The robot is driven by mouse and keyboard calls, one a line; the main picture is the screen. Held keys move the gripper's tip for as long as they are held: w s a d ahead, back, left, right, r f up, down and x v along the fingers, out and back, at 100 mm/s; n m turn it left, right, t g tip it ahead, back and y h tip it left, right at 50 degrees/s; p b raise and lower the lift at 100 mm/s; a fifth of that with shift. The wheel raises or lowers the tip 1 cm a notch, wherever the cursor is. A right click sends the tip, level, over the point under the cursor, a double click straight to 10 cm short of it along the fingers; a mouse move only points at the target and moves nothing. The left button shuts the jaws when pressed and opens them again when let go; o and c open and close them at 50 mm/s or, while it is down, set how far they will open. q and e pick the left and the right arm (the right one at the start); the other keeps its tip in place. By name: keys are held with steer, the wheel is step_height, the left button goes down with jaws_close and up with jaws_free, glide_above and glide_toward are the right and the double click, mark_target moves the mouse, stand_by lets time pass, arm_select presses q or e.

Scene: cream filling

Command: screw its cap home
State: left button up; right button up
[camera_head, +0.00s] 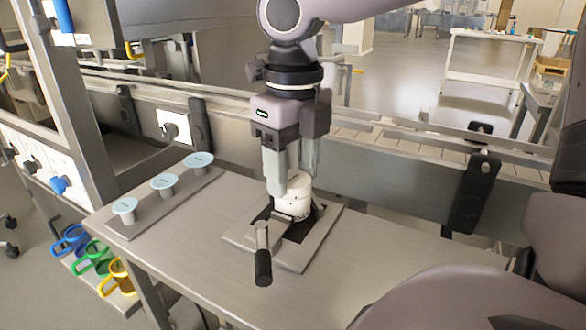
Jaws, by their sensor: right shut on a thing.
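A white jar (292,207) stands upright in a dark clamp on a grey base plate (299,262) on the bench. My right gripper (291,180) reaches down from above, with its fingers around the white top of the jar. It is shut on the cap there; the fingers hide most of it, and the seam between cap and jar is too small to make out. The clamp's lever with a black grip (263,267) points toward the front. My left gripper is not in view.
A grey rail (150,215) at the left bears three pale blue discs (164,182) on short posts. Blue, green and yellow looped items (92,256) sit below the bench's left edge. A conveyor (380,143) runs behind the bench. The bench top right of the plate is clear.

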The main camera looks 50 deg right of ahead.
steer(key=shift+s+f, duration=0.1)
steer(key=shift+s, duration=0.05)
steer(key=shift+d+f+m+b, duration=0.1)
steer(key=shift+m+b, duration=0.35)
steer(key=shift+m, duration=0.15)
steer(key=m, duration=0.1)
steer(key=m+b, duration=0.1)
steer(key=m, duration=0.2)
steer(key=shift+s+d+m+b, duration=0.1)
steer(key=shift+s+m+b, duration=0.2)
steer(key=shift+b, duration=0.1)
steer(key=o, duration=0.9)
steer(key=shift+d, duration=0.1)
